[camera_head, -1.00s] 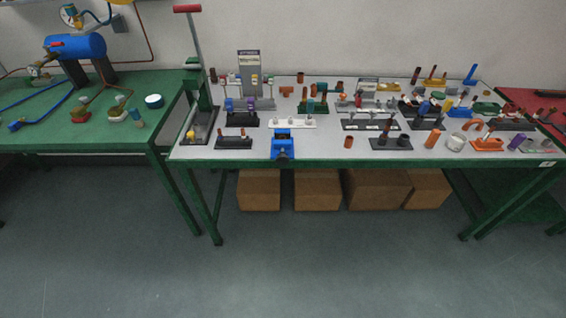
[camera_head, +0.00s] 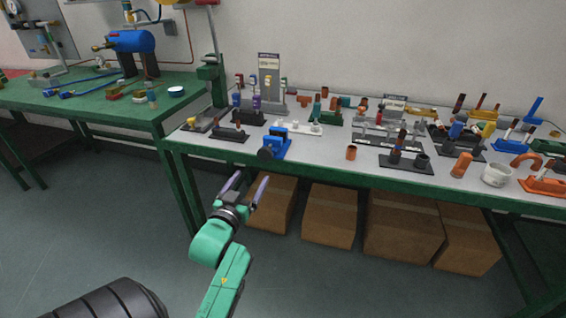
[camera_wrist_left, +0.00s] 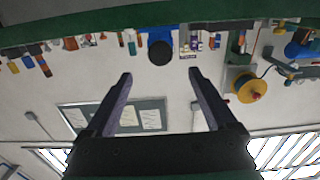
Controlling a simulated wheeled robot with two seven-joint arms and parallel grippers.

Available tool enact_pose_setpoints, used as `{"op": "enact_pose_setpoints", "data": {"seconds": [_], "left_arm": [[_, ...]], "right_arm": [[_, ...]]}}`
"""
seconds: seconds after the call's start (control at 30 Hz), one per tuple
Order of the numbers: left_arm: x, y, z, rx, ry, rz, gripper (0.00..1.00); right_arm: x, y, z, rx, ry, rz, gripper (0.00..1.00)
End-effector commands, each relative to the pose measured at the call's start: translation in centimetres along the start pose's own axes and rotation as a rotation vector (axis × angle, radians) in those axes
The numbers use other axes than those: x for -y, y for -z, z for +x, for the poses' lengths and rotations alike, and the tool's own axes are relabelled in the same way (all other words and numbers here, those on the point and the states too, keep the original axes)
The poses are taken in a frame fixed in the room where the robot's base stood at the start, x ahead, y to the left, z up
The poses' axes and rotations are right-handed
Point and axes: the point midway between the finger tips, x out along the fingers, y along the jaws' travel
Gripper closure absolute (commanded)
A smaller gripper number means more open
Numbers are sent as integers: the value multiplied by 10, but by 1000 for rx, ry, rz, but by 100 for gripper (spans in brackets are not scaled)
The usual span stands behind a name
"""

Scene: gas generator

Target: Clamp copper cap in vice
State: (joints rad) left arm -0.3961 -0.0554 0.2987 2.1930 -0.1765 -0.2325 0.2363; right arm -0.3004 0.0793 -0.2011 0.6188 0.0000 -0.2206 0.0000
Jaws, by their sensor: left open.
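The blue vice (camera_head: 275,143), with a round dark end facing me, stands at the front edge of the grey table. It also shows upside down in the left wrist view (camera_wrist_left: 159,37), beyond the fingertips. A small copper-coloured cylinder (camera_head: 351,153), seemingly the copper cap, stands by itself on the table to the right of the vice. The vice jaws look empty, but they are small here. My left gripper (camera_head: 250,184) is open and empty, in front of and below the table edge near the vice. Its two spread fingers show in the left wrist view (camera_wrist_left: 160,75). My right gripper is out of view.
The grey table carries several racks of fittings. A tall green press (camera_head: 212,75) stands at its left end. A green table (camera_head: 130,108) with a blue tank (camera_head: 132,41) is farther left. Cardboard boxes (camera_head: 330,215) sit under the grey table. The floor in front is clear.

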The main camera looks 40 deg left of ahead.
Motion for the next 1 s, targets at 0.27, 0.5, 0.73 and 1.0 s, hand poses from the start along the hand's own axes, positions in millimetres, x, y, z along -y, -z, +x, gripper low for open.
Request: {"op": "enact_pose_setpoints", "data": {"seconds": [0.27, 0.5, 0.73, 1.0], "left_arm": [[0, 3, 76, -4, -1, 0, 10], [-1, 0, 120, 1, -1, 0, 10], [-1, 0, 126, 2, -2, 0, 10], [-1, 0, 125, 1, -2, 0, 82]], "right_arm": [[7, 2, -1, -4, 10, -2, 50], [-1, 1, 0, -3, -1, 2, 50], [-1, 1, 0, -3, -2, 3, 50], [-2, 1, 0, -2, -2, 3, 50]]}}
